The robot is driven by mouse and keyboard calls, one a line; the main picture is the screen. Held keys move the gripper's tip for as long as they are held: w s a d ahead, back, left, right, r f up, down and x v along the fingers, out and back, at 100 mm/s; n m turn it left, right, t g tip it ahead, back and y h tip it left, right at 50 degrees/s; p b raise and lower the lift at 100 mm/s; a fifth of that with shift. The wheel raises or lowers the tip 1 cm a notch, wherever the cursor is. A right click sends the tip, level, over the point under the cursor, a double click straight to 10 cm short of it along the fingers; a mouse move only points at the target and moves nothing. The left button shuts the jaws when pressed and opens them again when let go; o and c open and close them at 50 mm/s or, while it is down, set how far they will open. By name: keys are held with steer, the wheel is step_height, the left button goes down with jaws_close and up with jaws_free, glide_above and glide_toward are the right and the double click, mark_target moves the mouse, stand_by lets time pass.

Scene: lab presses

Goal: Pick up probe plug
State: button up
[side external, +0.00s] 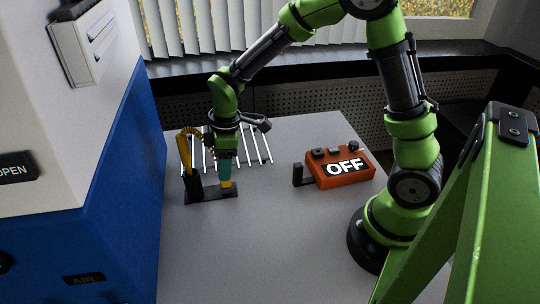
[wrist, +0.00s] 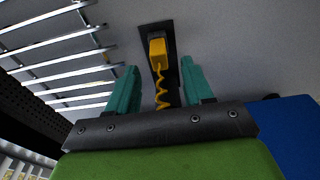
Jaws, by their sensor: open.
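The yellow probe plug (side external: 227,184) sits on a black base plate (side external: 208,194) on the grey table, directly below my gripper (side external: 225,176). In the wrist view the plug (wrist: 157,52) appears beyond and between the tips of my two teal fingers, with a coiled yellow cord running back between them. My gripper (wrist: 160,66) is open, with a gap visible on both sides of the plug. Whether the fingertips reach down beside the plug or stop just above it is hard to tell.
A yellow cord (side external: 184,150) rises from a black post left of my gripper. A white wire rack (side external: 258,150) lies behind. An orange box reading OFF (side external: 335,174) stands to the right. A blue and white machine (side external: 90,200) fills the left. The front table is clear.

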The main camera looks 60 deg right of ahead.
step_height(320, 180, down, 4)
steer(key=shift+w+f, duration=0.1)
steer(key=shift+f, duration=0.1)
steer(key=shift+c, duration=0.3)
jaws_close()
